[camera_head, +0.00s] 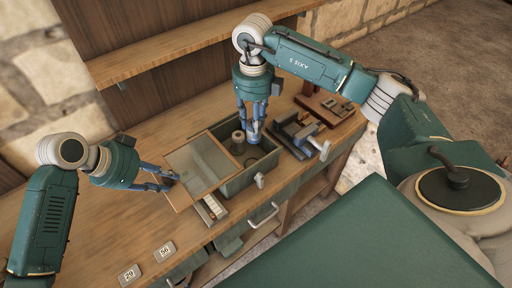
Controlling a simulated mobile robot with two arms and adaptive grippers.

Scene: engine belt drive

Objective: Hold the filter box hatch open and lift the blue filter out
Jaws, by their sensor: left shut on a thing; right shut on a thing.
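The filter box (262,168) is a grey-green open container on the wooden bench. Its hatch (200,160), a pane in a thin orange-brown frame, is swung up on the left side of the box. My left gripper (173,179) is shut on the hatch's left edge. My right gripper (255,125) points down into the box and is shut on the blue filter (254,138), which shows only as a small blue part at the fingertips. The filter appears still low, within the box's opening. The fingers are blue too, so its outline is hard to separate.
A dark cylinder (238,142) stands in the box, left of my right gripper. A vise-like tool (297,132) and a wooden rack (328,106) stand to the right. Two number cards (165,250) lie at the front left. A shelf (160,47) runs behind.

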